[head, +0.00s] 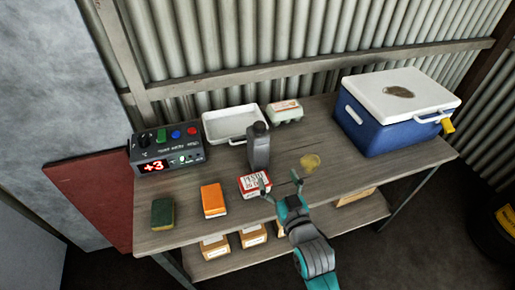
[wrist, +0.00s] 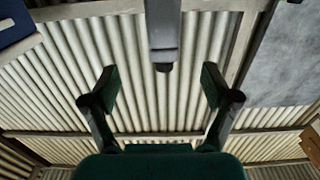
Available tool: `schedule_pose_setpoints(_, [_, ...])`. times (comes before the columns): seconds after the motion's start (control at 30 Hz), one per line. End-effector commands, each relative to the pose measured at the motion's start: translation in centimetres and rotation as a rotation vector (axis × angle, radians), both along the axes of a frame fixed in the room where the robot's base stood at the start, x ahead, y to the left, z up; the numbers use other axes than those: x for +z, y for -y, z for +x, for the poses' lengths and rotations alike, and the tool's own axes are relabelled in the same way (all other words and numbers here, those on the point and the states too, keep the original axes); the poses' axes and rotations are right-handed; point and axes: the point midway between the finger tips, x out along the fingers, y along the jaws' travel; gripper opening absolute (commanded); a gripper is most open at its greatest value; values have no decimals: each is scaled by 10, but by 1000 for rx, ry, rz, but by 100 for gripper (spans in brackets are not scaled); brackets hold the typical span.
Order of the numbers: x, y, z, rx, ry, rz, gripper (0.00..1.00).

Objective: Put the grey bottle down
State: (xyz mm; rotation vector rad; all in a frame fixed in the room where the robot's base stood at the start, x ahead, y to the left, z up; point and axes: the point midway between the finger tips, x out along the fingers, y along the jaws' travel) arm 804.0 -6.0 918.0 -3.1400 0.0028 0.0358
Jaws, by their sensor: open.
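The grey bottle (head: 258,150) stands upright on the wooden table, just behind a red and white box (head: 250,186). In the wrist view the bottle (wrist: 163,30) comes in from the top edge, beyond the fingertips and between their lines; its other end is cut off. My gripper (head: 280,181) is open and empty, on the near side of the bottle and apart from it. Its two spread fingers also show in the wrist view (wrist: 161,90) with nothing between them.
The table (head: 330,165) also carries a white tray (head: 231,138), an egg carton (head: 285,111), a control box (head: 167,158), an orange block (head: 213,200), a green sponge (head: 162,213) and a blue cooler (head: 385,130). A yellowish patch (head: 310,161) lies right of the bottle.

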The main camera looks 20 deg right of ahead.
Motion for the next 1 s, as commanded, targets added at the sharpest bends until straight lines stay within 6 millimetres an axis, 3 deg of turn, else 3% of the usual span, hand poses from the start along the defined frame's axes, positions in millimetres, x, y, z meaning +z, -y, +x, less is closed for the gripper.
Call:
schedule_pose_setpoints(0.1, [16,1,24,1,17,-1,86])
schedule_pose_setpoints(0.27, [25,1,39,2,24,-1,86])
schedule_pose_setpoints(0.6, [25,0,82,2,24,-2,86])
schedule_pose_setpoints(0.87, [25,-1,97,2,23,-2,86])
schedule_pose_setpoints(1.0, [25,-4,115,3,24,-2,86])
